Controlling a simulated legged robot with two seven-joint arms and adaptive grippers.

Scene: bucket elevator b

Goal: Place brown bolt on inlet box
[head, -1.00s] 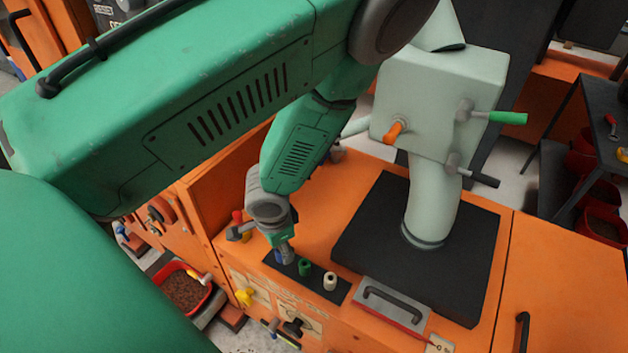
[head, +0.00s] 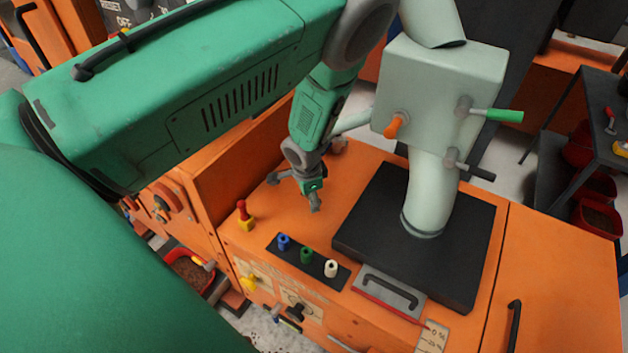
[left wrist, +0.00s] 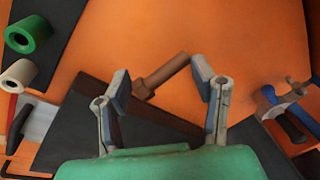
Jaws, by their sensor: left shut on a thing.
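The brown bolt (left wrist: 160,77) shows between the fingers of my left gripper (left wrist: 162,82) in the left wrist view. My left gripper is shut on it, with the bolt's thick head near the left finger and its shaft slanting toward the right finger. In the head view my left gripper (head: 314,203) is low over the orange cabinet top, left of the black plate; I cannot make out the bolt there. A pale green box (head: 436,98), apparently the inlet box, stands above the black plate on a pale pipe, with an orange knob on its front. My right gripper is not in view.
Blue, green (head: 306,254) and white (head: 331,267) sockets stand on a dark strip. A red-and-yellow switch (head: 244,216) is left of them. A green-handled lever (head: 495,115) and a dark lever stick out right of the box. The black plate (head: 400,245) has free room.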

